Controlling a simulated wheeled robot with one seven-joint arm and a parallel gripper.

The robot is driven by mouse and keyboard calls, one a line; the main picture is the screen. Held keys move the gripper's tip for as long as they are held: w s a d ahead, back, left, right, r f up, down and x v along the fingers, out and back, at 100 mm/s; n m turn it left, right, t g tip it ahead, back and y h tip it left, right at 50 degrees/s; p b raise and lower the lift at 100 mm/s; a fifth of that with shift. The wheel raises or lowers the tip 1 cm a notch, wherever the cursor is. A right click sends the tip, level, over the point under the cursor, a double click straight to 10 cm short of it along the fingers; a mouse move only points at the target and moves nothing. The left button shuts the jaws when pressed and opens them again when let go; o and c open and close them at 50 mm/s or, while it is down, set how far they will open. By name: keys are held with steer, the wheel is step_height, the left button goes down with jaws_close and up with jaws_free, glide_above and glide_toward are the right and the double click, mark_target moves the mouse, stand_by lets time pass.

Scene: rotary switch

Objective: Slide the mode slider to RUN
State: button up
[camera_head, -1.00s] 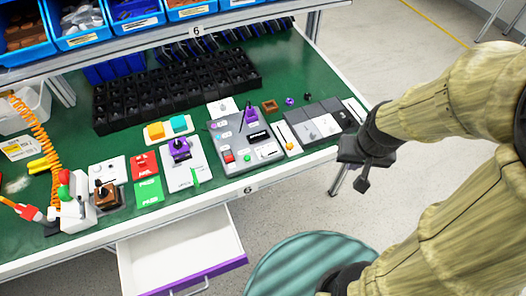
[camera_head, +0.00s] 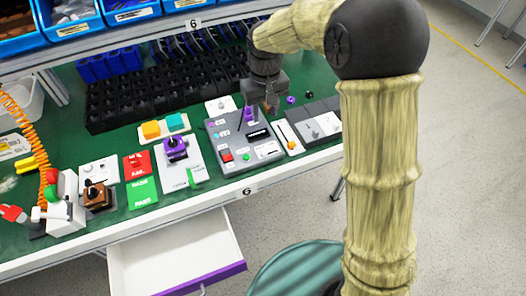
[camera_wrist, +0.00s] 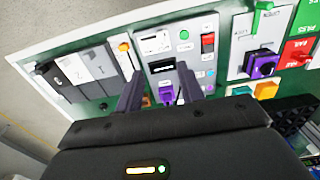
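The grey control panel (camera_head: 228,150) lies on the green bench and also shows in the wrist view (camera_wrist: 198,50). A white plate with a slot-like mark (camera_head: 267,150) is at its front right; it also shows in the wrist view (camera_wrist: 156,42). A white strip with an orange knob (camera_head: 291,145) stands beside the panel. I cannot read which carries the RUN mark. My gripper (camera_head: 262,110) is over the panel's back right part. In the wrist view my gripper (camera_wrist: 162,84) is open, with a purple part (camera_wrist: 166,95) of the panel showing between the fingers.
A purple knob (camera_head: 176,147) on a white plate is to the left. Grey plates (camera_head: 312,124) lie to the right. A black bin rack (camera_head: 170,91) stands behind.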

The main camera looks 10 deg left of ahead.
stand_by(0.3)
glide_toward(264, 151)
step_height(264, 151, down, 9)
steer(key=shift+r, duration=0.15)
stand_by(0.5)
jaws_close()
